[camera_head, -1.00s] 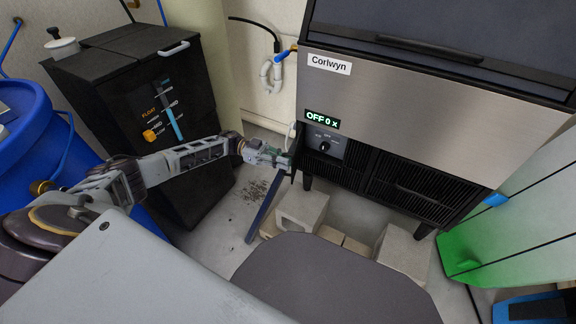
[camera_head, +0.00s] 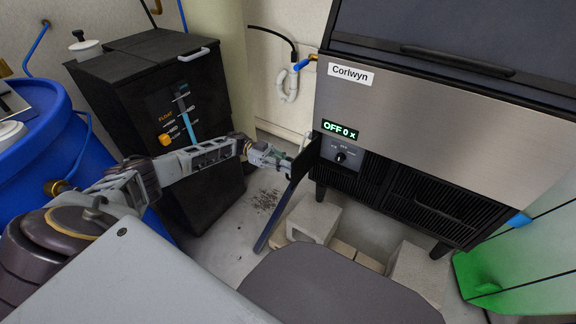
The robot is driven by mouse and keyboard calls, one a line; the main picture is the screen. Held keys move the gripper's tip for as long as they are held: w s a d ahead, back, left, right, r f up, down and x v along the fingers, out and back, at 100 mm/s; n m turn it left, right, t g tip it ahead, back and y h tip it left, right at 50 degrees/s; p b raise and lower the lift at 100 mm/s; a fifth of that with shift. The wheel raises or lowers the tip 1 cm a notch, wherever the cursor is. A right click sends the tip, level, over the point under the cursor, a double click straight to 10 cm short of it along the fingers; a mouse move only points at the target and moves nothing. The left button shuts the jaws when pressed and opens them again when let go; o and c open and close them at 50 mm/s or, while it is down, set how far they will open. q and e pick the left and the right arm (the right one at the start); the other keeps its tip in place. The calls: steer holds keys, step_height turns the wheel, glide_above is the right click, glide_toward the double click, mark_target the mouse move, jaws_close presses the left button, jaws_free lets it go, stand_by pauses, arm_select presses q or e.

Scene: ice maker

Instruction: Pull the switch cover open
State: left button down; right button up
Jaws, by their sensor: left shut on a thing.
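The ice maker labelled Corlwyn (camera_head: 430,130) stands at the right on short legs. Its small switch panel, with a round black knob (camera_head: 341,157), shows uncovered below the green "OFF" display (camera_head: 340,130). The dark switch cover (camera_head: 307,157) stands out from the panel's left side, swung toward me. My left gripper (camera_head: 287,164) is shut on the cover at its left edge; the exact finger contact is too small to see. My right gripper is not in view.
A black tank (camera_head: 150,95) and a blue barrel (camera_head: 50,150) stand at the left. Concrete blocks (camera_head: 312,218) lie beneath the ice maker. A dark blue strip (camera_head: 283,212) slants below my left gripper. A green-and-white panel (camera_head: 520,260) is at the right.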

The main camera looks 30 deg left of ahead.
arm_select(q)
steer(key=c, duration=1.8)
jaws_free()
steer(key=a, duration=1.1)
steer(key=shift+a, duration=0.4)
steer(key=shift+a, duration=0.15)
steer(key=shift+s+f, duration=0.1)
steer(key=shift+s, duration=0.05)
